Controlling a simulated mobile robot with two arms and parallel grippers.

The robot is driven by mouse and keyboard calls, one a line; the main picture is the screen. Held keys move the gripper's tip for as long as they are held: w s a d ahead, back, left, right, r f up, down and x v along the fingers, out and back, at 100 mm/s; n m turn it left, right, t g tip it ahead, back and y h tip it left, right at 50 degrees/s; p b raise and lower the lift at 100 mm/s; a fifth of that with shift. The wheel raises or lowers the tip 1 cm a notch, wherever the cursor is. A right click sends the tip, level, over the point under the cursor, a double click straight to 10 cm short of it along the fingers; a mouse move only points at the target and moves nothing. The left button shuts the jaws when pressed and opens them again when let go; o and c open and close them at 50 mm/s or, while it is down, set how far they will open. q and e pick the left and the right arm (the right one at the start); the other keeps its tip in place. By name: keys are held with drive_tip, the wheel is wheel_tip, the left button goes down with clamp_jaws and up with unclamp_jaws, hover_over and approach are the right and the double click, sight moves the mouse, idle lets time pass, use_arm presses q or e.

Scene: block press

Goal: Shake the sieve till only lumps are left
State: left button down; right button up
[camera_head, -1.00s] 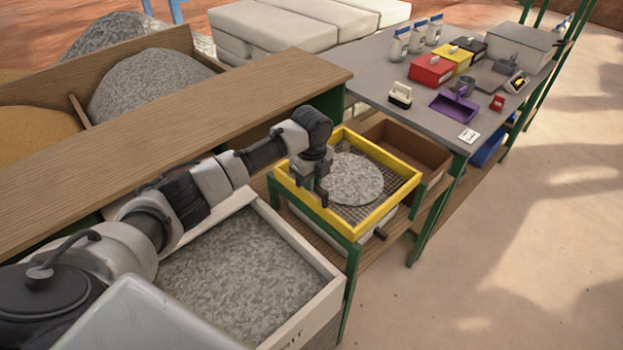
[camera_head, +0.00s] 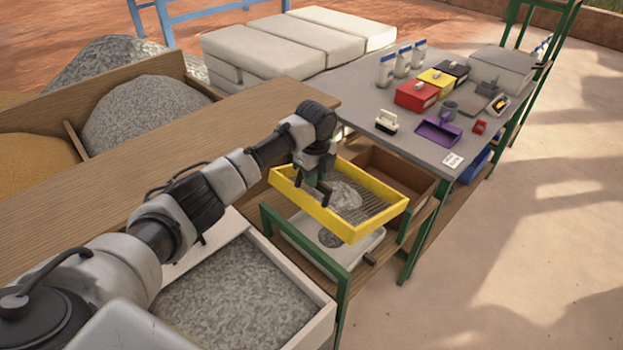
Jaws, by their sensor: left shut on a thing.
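The sieve (camera_head: 379,222) is a yellow square frame with a wire mesh. A pile of grey material (camera_head: 345,193) lies on its mesh, with bare mesh showing to the right. The sieve looks raised and slightly tilted above the green stand (camera_head: 332,283). A pale tray (camera_head: 362,254) is below the sieve, with a dark grey patch (camera_head: 330,239) in it; the sieve hides part of this tray. I cannot tell lumps from fine grains in the pile. My right gripper is not in view.
A white-walled bin (camera_head: 292,269) of grey material stands in front of the stand. A brown box (camera_head: 405,173) is right behind the sieve. Open floor lies to the right.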

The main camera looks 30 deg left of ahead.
use_arm(q)
drive_tip(key=c, duration=1.4)
unclamp_jaws()
drive_tip(key=shift+w+d, duration=0.1)
drive_tip(key=shift+o, duration=1.1)
drive_tip(key=shift+w, duration=0.15)
drive_tip(key=shift+o, duration=0.5)
drive_tip(key=shift+w+d+f, duration=0.1)
drive_tip(key=shift+w+f, duration=0.05)
drive_tip(key=shift+f, duration=0.05)
drive_tip(key=shift+r, duration=0.1)
wheel_tip(320, 180, up, 11)
drive_tip(key=b, duration=0.2)
drive_tip(key=shift+b, duration=0.3)
drive_tip(key=shift+f, duration=0.2)
